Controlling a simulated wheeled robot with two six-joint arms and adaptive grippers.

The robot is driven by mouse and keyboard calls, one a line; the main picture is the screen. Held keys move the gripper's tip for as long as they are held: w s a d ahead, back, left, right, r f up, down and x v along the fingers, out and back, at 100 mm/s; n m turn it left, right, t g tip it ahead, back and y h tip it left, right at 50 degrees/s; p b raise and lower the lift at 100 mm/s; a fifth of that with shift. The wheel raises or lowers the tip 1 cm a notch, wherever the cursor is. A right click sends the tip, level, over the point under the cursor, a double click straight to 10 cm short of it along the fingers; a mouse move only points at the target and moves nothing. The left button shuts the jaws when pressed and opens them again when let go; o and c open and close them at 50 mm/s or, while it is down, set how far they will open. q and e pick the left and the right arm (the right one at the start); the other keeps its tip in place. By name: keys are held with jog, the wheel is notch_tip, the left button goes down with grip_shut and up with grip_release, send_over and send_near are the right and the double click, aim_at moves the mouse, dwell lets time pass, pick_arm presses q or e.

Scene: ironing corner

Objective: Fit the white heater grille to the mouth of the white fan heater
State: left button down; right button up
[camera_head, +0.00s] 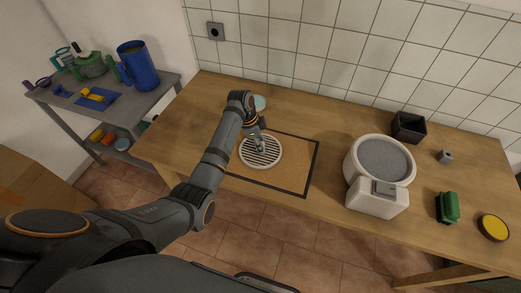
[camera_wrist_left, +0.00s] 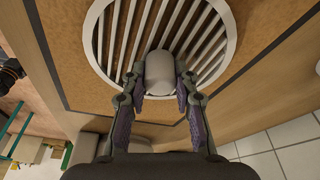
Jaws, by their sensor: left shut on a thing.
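The white heater grille (camera_head: 262,153) is a round slatted disc over the cork mat at the middle of the table. In the left wrist view the grille (camera_wrist_left: 211,42) fills the top, with a pale rounded knob (camera_wrist_left: 160,70) at its centre. My left gripper (camera_head: 258,144) is above the grille, its fingers (camera_wrist_left: 159,84) shut on the knob from both sides. I cannot tell whether the grille touches the mat. The white fan heater (camera_head: 374,201) stands to the right, its round mouth (camera_head: 384,160) facing up and showing a grey inside. My right gripper is not in view.
The cork mat (camera_head: 298,163) has a dark border. Right of the heater are a black open box (camera_head: 408,128), a small grey block (camera_head: 445,157), a green object (camera_head: 447,207) and a yellow round tin (camera_head: 493,228). Bare wood lies between mat and heater. A tiled wall stands behind.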

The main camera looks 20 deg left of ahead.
pick_arm(q)
jog(key=shift+r, duration=0.1)
jog(key=shift+r, duration=0.3)
jog(key=r, duration=0.1)
jog(key=r+b, duration=0.1)
jog(key=r, duration=0.1)
jog(key=shift+s+d, duration=0.1)
jog(key=shift+s, duration=0.25)
jog(key=s+d+r+p, duration=0.3)
jog(key=s+r+p, duration=0.4)
jog(key=s, duration=0.6)
notch_tip(320, 180, up, 2)
jog(key=shift+r+p, duration=0.15)
jog(key=shift+p, duration=0.2)
